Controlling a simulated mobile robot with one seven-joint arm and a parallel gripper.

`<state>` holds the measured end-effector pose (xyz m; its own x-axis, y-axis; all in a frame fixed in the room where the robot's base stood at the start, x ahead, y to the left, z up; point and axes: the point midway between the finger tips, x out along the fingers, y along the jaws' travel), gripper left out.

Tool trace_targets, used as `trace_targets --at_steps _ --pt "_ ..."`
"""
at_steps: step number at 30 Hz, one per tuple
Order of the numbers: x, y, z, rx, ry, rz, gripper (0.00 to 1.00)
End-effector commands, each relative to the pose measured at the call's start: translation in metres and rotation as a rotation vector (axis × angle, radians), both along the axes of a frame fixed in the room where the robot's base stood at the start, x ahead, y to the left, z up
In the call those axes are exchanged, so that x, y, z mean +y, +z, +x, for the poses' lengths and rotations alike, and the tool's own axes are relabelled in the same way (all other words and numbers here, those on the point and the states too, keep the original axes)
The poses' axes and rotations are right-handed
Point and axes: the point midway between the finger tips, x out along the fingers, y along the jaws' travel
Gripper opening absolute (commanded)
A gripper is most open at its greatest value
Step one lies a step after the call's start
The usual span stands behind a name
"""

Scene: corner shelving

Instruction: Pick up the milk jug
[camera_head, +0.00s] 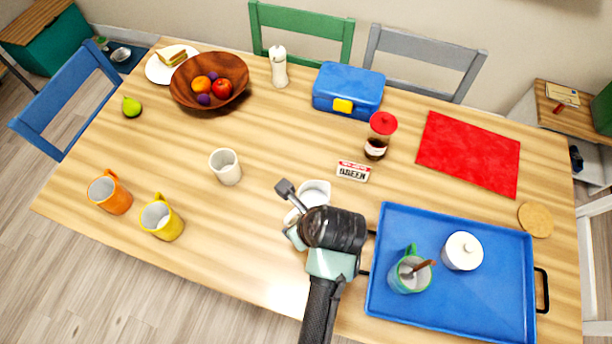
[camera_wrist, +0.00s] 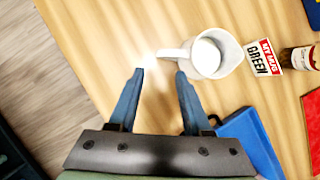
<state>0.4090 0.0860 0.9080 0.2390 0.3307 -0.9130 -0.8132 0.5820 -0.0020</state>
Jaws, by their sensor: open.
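The milk jug (camera_head: 315,191) is white, upright on the wooden table, and partly hidden behind my gripper in the head view. In the wrist view the milk jug (camera_wrist: 222,64) shows whole, with white milk inside and its handle pointing left. My gripper (camera_wrist: 159,74) is open and empty. Its right fingertip appears close to the handle, while the left fingertip is over bare table. The handle does not clearly lie between the fingers. I cannot tell whether the right fingertip touches it.
A blue tray (camera_head: 454,213) with a green mug (camera_head: 398,281) and a white lidded pot (camera_head: 462,251) is right of my gripper. A small sign (camera_head: 353,171) and a red-capped jar (camera_head: 380,125) stand behind the jug. A white cup (camera_head: 226,167) is to the left.

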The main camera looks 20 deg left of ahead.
Motion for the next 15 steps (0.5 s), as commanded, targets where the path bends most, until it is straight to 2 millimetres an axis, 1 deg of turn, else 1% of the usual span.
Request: trace_targets --at_steps 2,5,12,15 --pt "0.001 -0.004 -0.001 0.008 -0.003 0.001 0.49" --pt "0.005 -0.015 0.001 0.01 -0.004 0.001 0.49" --pt "0.02 -0.056 0.012 0.008 0.0 0.001 0.49" --pt "0.023 -0.066 0.015 0.006 -0.001 0.0 0.49"
